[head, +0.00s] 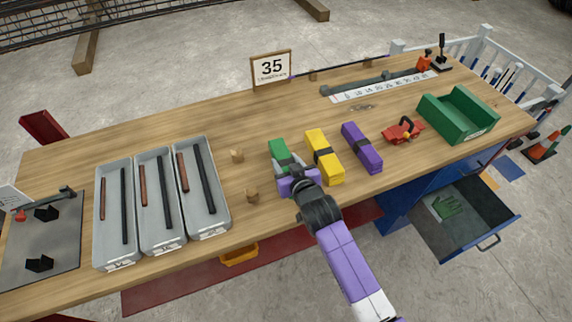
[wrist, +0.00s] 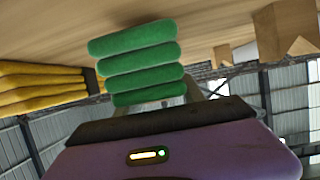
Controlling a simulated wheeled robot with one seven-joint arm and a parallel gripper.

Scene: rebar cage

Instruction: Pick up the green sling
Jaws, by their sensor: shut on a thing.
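The green sling (head: 279,150) is a folded bundle on the wooden bench, left of the yellow sling (head: 324,158). My gripper (head: 291,165) reaches in from the front edge and is shut on the green sling's near part. In the wrist view the green sling (wrist: 138,62) shows as several stacked rounded folds just beyond my gripper's purple body. The fingers are mostly hidden there. I cannot tell whether the sling is touching the bench or slightly above it.
A purple sling (head: 361,148) lies right of the yellow one. Two small wooden blocks (head: 252,195) and grey trays (head: 203,226) with bars are to the left.

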